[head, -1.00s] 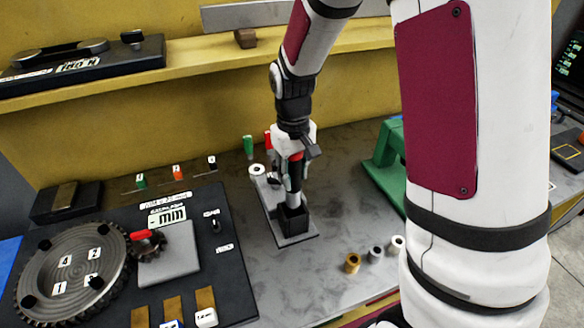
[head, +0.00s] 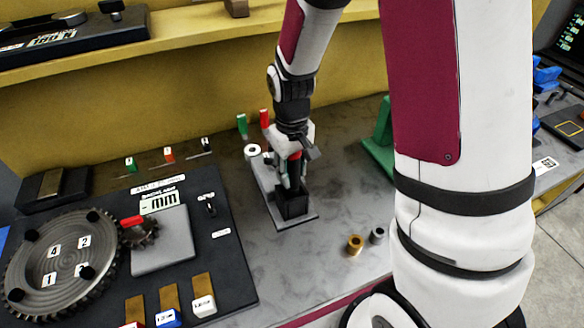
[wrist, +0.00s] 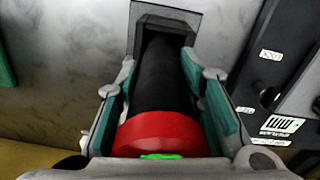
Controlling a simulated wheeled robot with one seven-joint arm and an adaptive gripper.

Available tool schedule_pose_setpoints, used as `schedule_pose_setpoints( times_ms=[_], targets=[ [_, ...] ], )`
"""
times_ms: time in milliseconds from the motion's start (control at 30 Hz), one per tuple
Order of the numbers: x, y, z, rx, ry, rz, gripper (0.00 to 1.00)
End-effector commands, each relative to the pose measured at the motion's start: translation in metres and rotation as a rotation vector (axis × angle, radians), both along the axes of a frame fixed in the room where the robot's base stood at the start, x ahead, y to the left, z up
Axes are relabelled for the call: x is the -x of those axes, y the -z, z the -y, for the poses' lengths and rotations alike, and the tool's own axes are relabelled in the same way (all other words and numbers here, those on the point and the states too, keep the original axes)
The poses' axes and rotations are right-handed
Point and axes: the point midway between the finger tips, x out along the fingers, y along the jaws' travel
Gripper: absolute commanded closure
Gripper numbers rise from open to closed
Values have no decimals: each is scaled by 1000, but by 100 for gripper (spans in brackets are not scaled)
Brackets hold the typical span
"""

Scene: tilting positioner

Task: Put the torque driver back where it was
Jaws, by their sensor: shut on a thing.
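The torque driver is a black cylinder with a red collar (wrist: 160,132) and a bright green spot at its near end in the wrist view. My gripper (wrist: 160,82) is shut around its black body, with a teal-padded finger on each side. The driver's far end reaches the mouth of a black square holder (wrist: 188,33); I cannot tell how deep it sits. In the head view my gripper (head: 291,180) is upright just above the holder (head: 294,206), which stands on a grey base plate (head: 296,221). The driver is mostly hidden there, with only its red part (head: 295,156) showing.
Left is a black panel with a large gear (head: 65,258), a small gear and colored blocks. Green (head: 242,125) and red (head: 264,118) handles and a white ring (head: 252,151) stand behind. A brass bushing (head: 355,244) and a green stand (head: 380,140) are right.

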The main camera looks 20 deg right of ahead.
Motion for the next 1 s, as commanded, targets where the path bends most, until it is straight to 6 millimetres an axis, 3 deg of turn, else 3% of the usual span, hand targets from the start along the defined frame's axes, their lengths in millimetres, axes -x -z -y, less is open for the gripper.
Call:
schedule_pose_setpoints(
  times_ms=[967,1000],
  targets=[
    [0,12,0,0,0,1,100],
    [0,12,0,0,0,1,62]
  ],
)
